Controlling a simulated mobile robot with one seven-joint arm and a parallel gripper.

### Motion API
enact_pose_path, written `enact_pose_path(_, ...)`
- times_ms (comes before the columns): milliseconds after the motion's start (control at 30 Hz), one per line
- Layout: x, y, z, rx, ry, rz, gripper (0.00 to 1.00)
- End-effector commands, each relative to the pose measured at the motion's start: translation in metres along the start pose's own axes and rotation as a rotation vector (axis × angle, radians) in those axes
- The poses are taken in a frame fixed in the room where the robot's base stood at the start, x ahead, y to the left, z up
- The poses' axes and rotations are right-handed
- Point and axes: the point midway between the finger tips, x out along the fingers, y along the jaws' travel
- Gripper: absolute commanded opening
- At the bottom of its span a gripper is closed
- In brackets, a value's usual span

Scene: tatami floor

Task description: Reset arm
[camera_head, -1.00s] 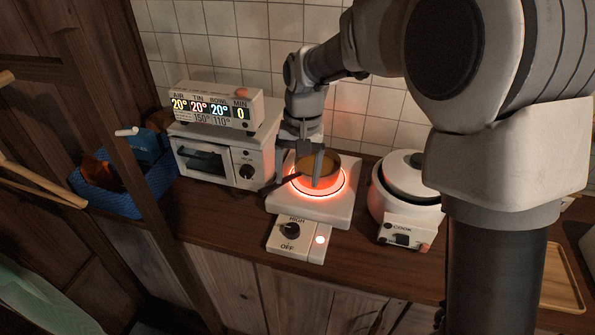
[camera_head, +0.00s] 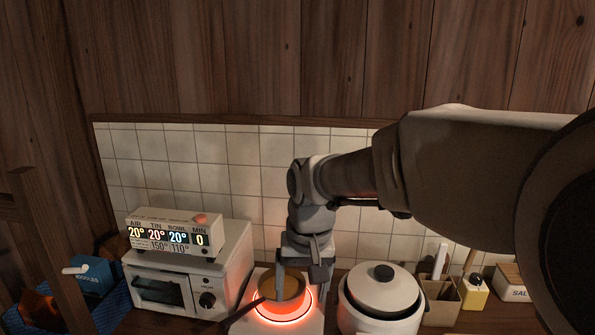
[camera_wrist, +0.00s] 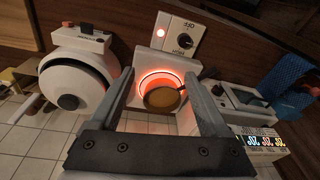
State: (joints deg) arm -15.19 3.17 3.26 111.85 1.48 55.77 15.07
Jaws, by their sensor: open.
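My gripper (camera_head: 305,276) points down at the pot on the glowing stove, and its fingers are apart. In the wrist view my gripper (camera_wrist: 158,77) shows two grey fingers with the small pot (camera_wrist: 163,98) seen between them and nothing held. Whether the fingers touch the pot I cannot tell. In the wrist view the stove's dial (camera_wrist: 185,41) and a lit red lamp show.
Left of the stove is a toaster oven (camera_head: 190,295) with a display box (camera_head: 172,235) on top. A blue basket (camera_head: 105,313) stands further left. A white rice cooker (camera_head: 382,297) stands close on the right. A tiled wall (camera_head: 235,165) rises behind.

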Motion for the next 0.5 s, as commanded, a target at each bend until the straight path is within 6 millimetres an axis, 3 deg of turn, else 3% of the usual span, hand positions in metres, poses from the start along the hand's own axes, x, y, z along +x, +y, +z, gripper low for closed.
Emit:
enact_pose_path(200, -0.040, 0.044, 0.037, 0.012, 0.099, 0.010, 0.80)
enact_pose_path(500, -0.069, 0.091, 0.098, 0.022, 0.224, 0.038, 0.80)
